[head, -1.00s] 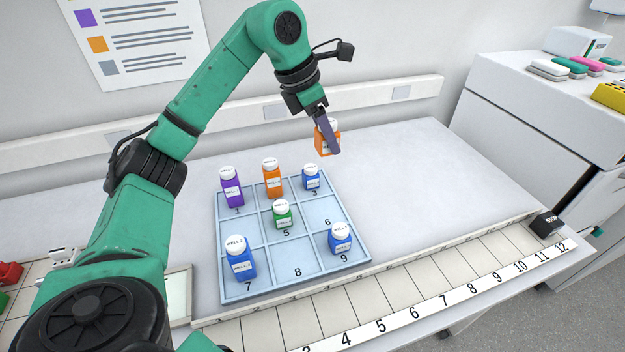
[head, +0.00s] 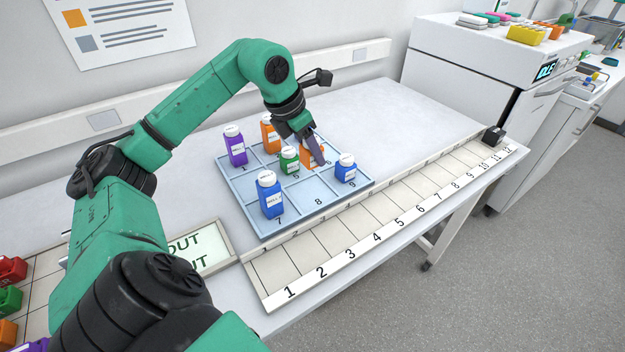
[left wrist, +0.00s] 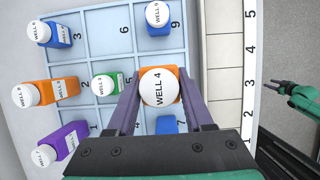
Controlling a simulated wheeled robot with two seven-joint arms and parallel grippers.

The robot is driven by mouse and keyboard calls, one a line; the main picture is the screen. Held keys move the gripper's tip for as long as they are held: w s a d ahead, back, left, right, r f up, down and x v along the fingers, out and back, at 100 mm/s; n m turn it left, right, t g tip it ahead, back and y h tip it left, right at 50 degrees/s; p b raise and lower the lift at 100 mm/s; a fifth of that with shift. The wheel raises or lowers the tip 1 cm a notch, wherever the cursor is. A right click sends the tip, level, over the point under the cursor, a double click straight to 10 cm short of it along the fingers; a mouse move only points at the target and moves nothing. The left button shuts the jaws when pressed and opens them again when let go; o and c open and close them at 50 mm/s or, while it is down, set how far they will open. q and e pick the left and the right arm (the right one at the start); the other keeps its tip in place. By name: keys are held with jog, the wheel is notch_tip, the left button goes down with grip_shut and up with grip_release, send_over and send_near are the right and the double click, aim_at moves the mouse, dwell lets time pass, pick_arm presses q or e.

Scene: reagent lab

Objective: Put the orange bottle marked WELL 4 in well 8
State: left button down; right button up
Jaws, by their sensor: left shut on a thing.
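The orange bottle marked WELL 4 (left wrist: 160,88) is shut between the two purple fingers of my left gripper (head: 315,157). Its white lid faces the left wrist camera. In the head view the bottle (head: 306,159) shows partly behind a finger, over the right part of the blue tray (head: 262,229). Its height above the tray is hard to tell. Well 8 (head: 318,202) is empty in the head view, in the front row between a blue bottle in well 7 (head: 269,196) and one in well 9 (head: 345,168). My right gripper (left wrist: 272,87) shows small at the left wrist view's right edge; its jaws are unclear.
A green bottle (head: 289,160) stands in well 5, a purple one (head: 235,146) in well 1 and an orange one (head: 269,133) in well 2. A blue bottle (left wrist: 41,33) stands in well 3. A numbered rack (head: 377,236) runs along the tray's front.

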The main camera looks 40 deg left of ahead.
pick_arm(q)
jog(key=f, duration=0.5)
jog(key=shift+s+f+b, duration=0.3)
jog(key=shift+f+b, duration=0.05)
jog(key=shift+f, duration=0.05)
notch_tip(320, 180, down, 3)
jog(key=shift+w+d+r, duration=0.1)
jog(key=shift+f, duration=0.25)
pick_arm(e)
jog(key=shift+s+d+f, duration=0.2)
jog(key=shift+s+f, duration=0.2)
jog(key=shift+s, duration=0.1)
jog(key=shift+s+d+f, duration=0.2)
jog(key=shift+s+f, duration=0.2)
jog(key=shift+s, duration=0.05)
pick_arm(q)
jog(key=shift+f, duration=0.1)
jog(key=shift+c, duration=1.4)
grip_release()
pick_arm(e)
jog(key=shift+f, duration=0.2)
